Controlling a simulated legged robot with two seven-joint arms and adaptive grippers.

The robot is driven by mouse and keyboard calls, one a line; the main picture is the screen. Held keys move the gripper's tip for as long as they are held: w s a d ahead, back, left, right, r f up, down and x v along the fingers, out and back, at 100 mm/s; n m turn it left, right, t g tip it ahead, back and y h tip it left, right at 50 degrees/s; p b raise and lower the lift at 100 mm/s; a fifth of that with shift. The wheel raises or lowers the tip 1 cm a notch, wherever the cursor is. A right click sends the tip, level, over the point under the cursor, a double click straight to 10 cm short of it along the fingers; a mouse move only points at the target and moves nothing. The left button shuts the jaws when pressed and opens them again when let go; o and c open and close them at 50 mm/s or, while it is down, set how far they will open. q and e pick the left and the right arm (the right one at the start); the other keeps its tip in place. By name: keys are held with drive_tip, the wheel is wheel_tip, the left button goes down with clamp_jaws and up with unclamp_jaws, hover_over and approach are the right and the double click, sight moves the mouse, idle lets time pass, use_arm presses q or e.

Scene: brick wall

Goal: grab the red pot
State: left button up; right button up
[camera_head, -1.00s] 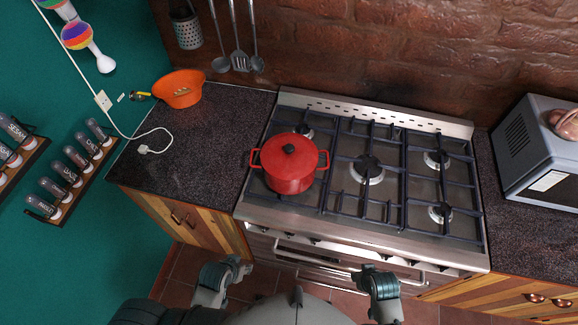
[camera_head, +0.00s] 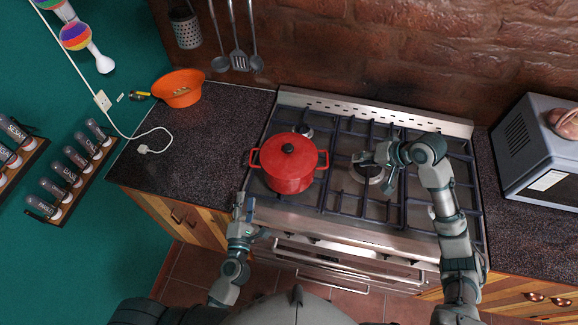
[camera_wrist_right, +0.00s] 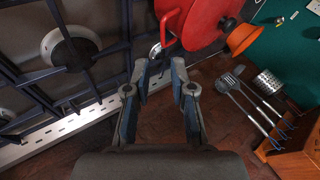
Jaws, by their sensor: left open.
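The red pot (camera_head: 288,166), with its lid on, a dark knob and a handle on each side, stands on the left part of the stove. Part of it also shows at the top of the right wrist view (camera_wrist_right: 207,22). My left gripper (camera_head: 252,214) is open and empty at the stove's front left edge, below the pot's left handle and apart from it. My right gripper (camera_head: 374,156) is over the middle burner, right of the pot and apart from its right handle. Its fingers stand apart with nothing between them in the right wrist view (camera_wrist_right: 160,72).
The black grates of the stove (camera_head: 330,235) surround the pot. An orange colander (camera_head: 178,90) stands on the left counter (camera_head: 200,140), which is otherwise mostly clear. Utensils (camera_head: 238,58) hang on the brick wall behind. A microwave (camera_head: 540,150) stands on the right.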

sight(250, 161)
use_arm(q)
drive_tip(key=shift+s+a+f+n+y, duration=0.15)
drive_tip(key=shift+a+f+n+y, duration=0.2)
drive_tip(key=shift+n, duration=0.15)
use_arm(e)
drive_tip(key=shift+r, duration=0.55)
drive_tip(key=shift+d, duration=0.1)
use_arm(q)
drive_tip(key=w, duration=1.6)
drive_tip(key=shift+a, duration=0.4)
drive_tip(key=shift+w+d, duration=0.1)
drive_tip(key=shift+w, duration=0.7)
use_arm(e)
drive_tip(key=shift+x, duration=8.75)
drive_tip(key=shift+w, duration=0.1)
